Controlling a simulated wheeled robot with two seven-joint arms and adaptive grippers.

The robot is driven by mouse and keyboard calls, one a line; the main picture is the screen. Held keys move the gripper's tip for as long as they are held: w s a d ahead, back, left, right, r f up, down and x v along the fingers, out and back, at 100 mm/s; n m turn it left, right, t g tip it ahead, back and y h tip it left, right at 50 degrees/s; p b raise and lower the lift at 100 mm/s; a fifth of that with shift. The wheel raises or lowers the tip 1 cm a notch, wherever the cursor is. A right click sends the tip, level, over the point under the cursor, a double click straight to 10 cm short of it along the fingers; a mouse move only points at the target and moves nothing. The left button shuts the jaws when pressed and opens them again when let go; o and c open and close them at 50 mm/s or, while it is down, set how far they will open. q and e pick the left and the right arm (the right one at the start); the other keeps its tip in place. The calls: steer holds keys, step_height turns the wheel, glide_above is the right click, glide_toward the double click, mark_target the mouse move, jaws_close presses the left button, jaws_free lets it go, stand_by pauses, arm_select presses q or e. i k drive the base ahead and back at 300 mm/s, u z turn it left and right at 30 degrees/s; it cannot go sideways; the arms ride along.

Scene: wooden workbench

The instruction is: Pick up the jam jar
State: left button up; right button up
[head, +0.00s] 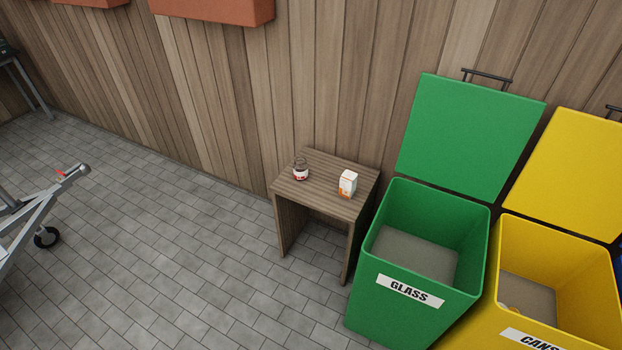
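The jam jar (301,170) is a small glass jar with a red and white label. It stands upright on the left part of a small wooden table (325,201) against the plank wall. A white and orange carton (347,184) stands to its right on the same table, apart from it. Neither of my grippers shows in the head view.
A green bin marked GLASS (415,288) stands open right of the table, with a yellow CANS bin (508,339) beside it. A wheeled metal frame (40,212) is at the left. The paved floor (190,255) before the table is clear.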

mark_target(301, 166)
steer(key=k, duration=1.1)
steer(key=u, duration=0.8)
steer(key=i, duration=1.15)
steer(key=u, duration=0.8)
steer(key=i, duration=1.8)
steer(key=z, duration=0.4)
steer(key=i, duration=0.9)
steer(key=z, duration=1.6)
steer(key=i, duration=0.75)
steer(key=z, duration=0.75)
